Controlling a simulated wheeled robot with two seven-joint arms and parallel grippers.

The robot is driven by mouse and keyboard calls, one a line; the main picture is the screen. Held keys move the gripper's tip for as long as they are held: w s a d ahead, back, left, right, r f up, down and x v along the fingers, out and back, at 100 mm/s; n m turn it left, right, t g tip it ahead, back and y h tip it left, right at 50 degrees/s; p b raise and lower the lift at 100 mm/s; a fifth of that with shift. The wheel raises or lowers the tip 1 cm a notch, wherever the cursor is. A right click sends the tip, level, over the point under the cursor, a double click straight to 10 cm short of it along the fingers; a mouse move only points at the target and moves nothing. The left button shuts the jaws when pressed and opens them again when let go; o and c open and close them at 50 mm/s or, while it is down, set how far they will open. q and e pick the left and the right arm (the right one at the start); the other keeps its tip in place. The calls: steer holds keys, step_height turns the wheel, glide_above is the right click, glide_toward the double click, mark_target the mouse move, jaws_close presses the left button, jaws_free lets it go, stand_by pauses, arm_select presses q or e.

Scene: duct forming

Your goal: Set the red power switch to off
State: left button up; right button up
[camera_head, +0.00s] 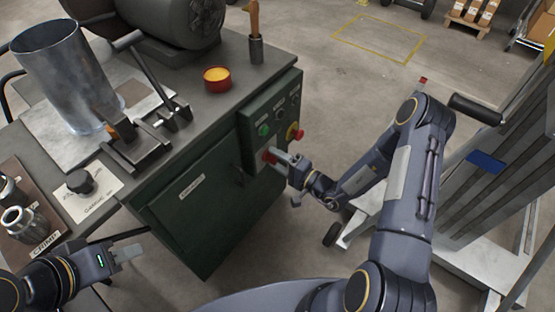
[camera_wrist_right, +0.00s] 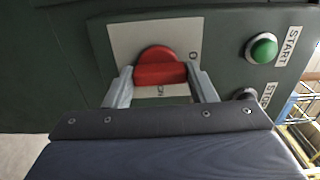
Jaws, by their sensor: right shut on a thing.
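The red power switch (camera_wrist_right: 160,72) is a rotary knob on a pale plate with markings, on the front of the green cabinet. In the right wrist view my right gripper (camera_wrist_right: 163,88) has one finger on each side of the knob and is shut on it. In the head view the switch (camera_head: 268,155) is partly hidden by my right gripper (camera_head: 277,159). My left gripper (camera_head: 128,252) is empty at lower left; its finger gap is unclear.
A green START button (camera_wrist_right: 262,49) and a STOP button (camera_wrist_right: 246,94) sit beside the switch. The bench holds a metal cylinder (camera_head: 62,75) and a red bowl (camera_head: 217,80). A grey rack stands at right.

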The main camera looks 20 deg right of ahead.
steer(key=o, duration=1)
steer(key=p+v, duration=0.1)
steer(key=v, duration=0.7)
